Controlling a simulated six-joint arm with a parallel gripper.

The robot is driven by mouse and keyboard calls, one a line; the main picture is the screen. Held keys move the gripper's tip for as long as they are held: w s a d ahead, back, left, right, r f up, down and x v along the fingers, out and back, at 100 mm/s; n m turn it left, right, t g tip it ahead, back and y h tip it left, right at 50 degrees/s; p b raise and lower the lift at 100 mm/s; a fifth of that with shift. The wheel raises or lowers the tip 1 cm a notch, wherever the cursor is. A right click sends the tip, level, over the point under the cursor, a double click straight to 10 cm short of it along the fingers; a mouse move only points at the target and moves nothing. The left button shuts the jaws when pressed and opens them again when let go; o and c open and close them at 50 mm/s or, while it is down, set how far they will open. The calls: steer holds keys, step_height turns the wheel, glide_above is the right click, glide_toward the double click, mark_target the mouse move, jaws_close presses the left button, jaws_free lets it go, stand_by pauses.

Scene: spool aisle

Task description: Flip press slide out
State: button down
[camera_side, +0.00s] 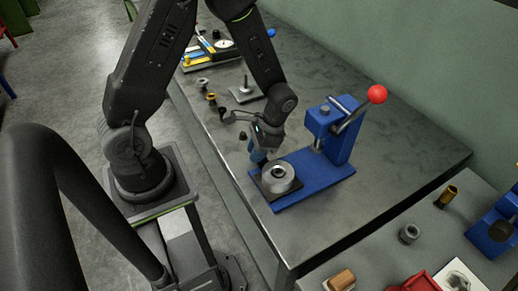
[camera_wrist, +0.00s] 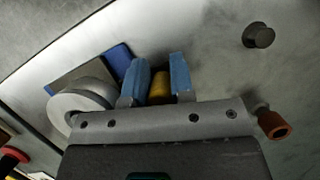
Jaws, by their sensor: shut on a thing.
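The blue press (camera_side: 338,140) stands on the bench with its red-knobbed lever (camera_side: 377,94) raised. On the left end of its blue base (camera_side: 315,183), a dark plate (camera_side: 268,187) carries a grey metal ring (camera_side: 279,178), clear of the press column. The ring also shows at left in the wrist view (camera_wrist: 75,105). My gripper (camera_side: 258,157) is low at the plate's far-left side, beside the ring. In the wrist view its blue fingers (camera_wrist: 158,85) are shut on a brass-coloured piece (camera_wrist: 159,90). Whether that piece joins the plate is hidden.
Several small parts, including a brass bushing (camera_side: 211,97), and a plate with a post (camera_side: 244,92) stand along the bench's left side. A tool tray (camera_side: 210,53) lies at the back. Bench right of the press is clear.

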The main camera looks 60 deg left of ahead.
steer(key=c, duration=1)
jaws_free()
steer(key=shift+s, duration=0.25)
steer(key=shift+w, duration=0.1)
steer(key=v, duration=1.3)
steer(key=shift+w+r, duration=0.15)
steer(key=shift+r, duration=0.15)
steer(key=s+d+r+n+t, duration=0.1)
steer(key=s+r+t, duration=0.2)
steer(key=s+r, duration=0.1)
steer(key=s+d+r+n+t, duration=0.1)
steer(key=s+r+t, duration=0.2)
steer(key=s+r, duration=0.1)
steer(key=s+d+r+n+t+h, duration=0.1)
steer(key=s+r+t, duration=0.2)
steer(key=s+r, duration=0.1)
steer(key=shift+s+d+r+t, duration=0.15)
steer(key=shift+s+r+t, duration=0.1)
steer(key=shift+r+t, duration=0.25)
